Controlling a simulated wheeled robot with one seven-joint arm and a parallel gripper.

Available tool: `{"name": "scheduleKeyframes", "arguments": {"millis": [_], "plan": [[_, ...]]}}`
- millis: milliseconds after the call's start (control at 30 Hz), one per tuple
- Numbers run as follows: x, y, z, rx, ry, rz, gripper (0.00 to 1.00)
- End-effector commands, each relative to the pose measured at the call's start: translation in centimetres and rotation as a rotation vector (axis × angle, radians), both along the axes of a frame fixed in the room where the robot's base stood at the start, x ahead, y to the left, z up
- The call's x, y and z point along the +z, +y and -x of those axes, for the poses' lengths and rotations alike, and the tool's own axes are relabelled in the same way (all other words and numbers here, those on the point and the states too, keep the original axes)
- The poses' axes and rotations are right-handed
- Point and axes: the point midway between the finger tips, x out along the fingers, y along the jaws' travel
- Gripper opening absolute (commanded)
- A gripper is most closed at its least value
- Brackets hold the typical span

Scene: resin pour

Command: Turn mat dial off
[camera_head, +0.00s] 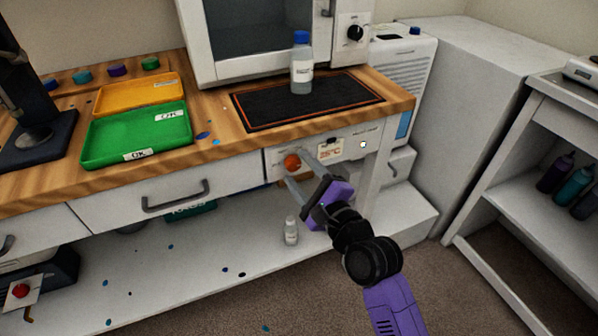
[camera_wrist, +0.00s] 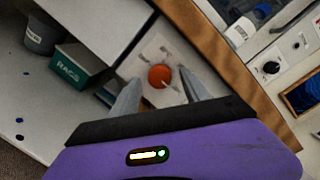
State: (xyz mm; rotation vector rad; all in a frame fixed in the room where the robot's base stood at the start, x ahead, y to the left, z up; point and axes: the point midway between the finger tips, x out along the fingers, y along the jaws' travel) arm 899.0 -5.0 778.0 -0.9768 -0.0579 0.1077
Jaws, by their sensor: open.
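The mat dial (camera_head: 292,162) is an orange-red round knob on the white panel under the worktop's front edge. In the wrist view the dial (camera_wrist: 160,76) sits on a white plate with small markings, too blurred to read. My gripper (camera_head: 300,168) is open, its two grey fingers reaching toward the panel. In the wrist view my gripper (camera_wrist: 158,95) has a finger on each side of the dial, with a gap to each. Whether the fingertips reach the knob's depth, I cannot tell. The black heating mat (camera_head: 260,112) lies on the worktop above, with an orange border line.
A bottle with a blue cap (camera_head: 302,65) stands on the mat. A small white bottle (camera_head: 291,230) stands on the lower shelf beneath my gripper. A green tray (camera_head: 112,143) and an orange tray (camera_head: 117,98) lie left. The wooden edge overhangs the panel.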

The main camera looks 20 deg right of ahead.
Motion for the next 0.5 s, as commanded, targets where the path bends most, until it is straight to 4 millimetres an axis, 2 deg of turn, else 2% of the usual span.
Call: {"name": "scheduleKeyframes", "arguments": {"millis": [367, 500], "plan": [[-0.01, 0.06, -0.61, 0.000, 0.001, 0.000, 0.55], [-0.01, 0.05, -0.60, 0.000, 0.001, 0.001, 0.29]]}}
